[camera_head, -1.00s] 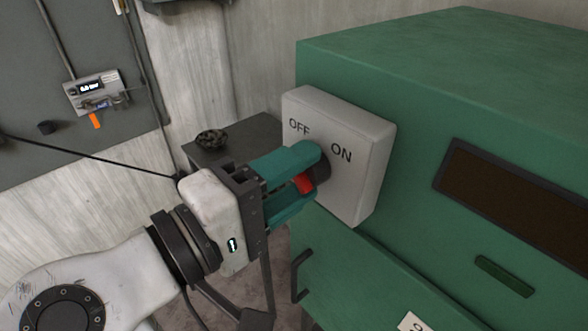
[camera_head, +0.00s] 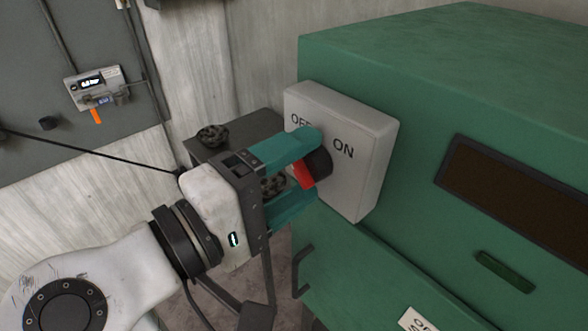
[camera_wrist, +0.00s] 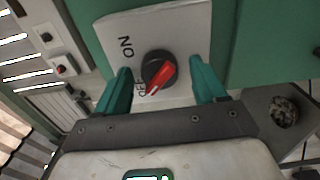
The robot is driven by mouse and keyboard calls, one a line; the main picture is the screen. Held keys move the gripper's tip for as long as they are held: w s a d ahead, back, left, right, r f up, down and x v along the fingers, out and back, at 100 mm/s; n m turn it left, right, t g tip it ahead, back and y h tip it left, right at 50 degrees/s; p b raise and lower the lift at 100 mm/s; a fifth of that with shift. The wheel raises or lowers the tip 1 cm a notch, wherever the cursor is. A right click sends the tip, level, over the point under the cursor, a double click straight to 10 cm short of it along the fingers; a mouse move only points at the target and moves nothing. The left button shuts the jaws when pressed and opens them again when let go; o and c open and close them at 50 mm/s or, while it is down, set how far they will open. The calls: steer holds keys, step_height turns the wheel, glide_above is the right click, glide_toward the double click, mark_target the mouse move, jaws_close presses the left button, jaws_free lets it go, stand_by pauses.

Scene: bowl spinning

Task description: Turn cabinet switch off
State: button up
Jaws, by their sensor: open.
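The cabinet switch is a black round knob (camera_head: 319,163) with a red handle (camera_head: 303,174), mounted on a white plate (camera_head: 362,170) marked OFF and ON. In the wrist view the red handle (camera_wrist: 162,73) has its white-marked end toward the OFF lettering, away from ON. My gripper (camera_head: 305,165) is open around the knob, one teal finger above it and one below. In the wrist view the fingers of my gripper (camera_wrist: 163,86) stand on either side of the knob, with visible gaps. Part of the OFF lettering is hidden by a finger in the head view.
The plate is fixed to a green cabinet (camera_head: 430,90) with a dark window (camera_head: 515,190) and a handle (camera_head: 302,272) below. A dark table (camera_head: 245,135) with a small dark bowl-like object (camera_head: 212,136) stands behind my gripper. A grey wall panel (camera_head: 60,90) is at left.

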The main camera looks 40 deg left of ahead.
steer(key=s+b, duration=0.3)
steer(key=s, duration=0.7)
steer(key=shift+s+a, duration=0.4)
steer(key=shift+a, duration=0.05)
